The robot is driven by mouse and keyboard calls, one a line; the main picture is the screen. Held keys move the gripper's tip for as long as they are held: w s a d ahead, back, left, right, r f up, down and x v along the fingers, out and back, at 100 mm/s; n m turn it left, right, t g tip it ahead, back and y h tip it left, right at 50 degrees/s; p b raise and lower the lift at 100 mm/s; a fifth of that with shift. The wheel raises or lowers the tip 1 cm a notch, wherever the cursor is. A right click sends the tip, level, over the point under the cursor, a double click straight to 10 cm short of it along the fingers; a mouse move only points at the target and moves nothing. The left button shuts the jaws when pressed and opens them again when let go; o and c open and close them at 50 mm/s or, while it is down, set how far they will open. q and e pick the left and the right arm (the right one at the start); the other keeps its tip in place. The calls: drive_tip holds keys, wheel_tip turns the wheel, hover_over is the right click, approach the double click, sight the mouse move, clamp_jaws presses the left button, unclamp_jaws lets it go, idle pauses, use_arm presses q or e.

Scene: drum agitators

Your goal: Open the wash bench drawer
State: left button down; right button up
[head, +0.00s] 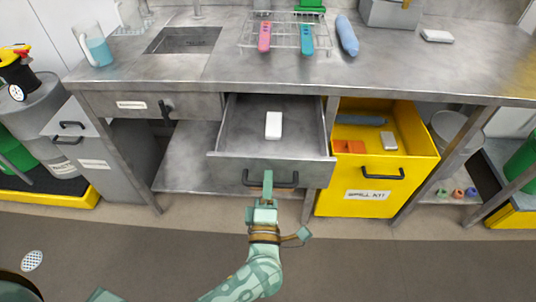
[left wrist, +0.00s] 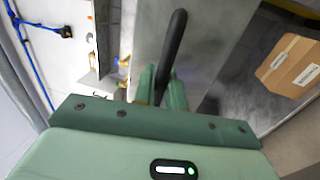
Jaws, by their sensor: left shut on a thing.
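The wash bench drawer (head: 230,171) is a grey metal drawer under the bench top and stands pulled out, with its inside showing. A white block (head: 273,125) lies in it. Its dark bar handle (head: 286,183) runs along the drawer front. My left gripper (head: 267,180) is shut on the handle near its middle. In the left wrist view the dark handle (left wrist: 176,40) passes between the fingers of my left gripper (left wrist: 165,85). My right gripper is not seen in the head view.
A yellow spill kit drawer (head: 330,200) stands open to the right. The grey wash bench (head: 390,75) holds a sink (head: 183,40), a rack with brushes (head: 285,38) and a jug (head: 97,50). A closed drawer (head: 190,106) is left. The floor (head: 350,265) in front is clear.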

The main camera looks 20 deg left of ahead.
use_arm(q)
drive_tip(key=r+p+v, duration=0.1)
drive_tip(key=v, duration=0.5)
drive_tip(key=shift+s, duration=0.2)
drive_tip(key=shift+d, duration=0.1)
drive_tip(key=c, duration=1.5)
unclamp_jaws()
drive_tip(key=shift+c, duration=0.2)
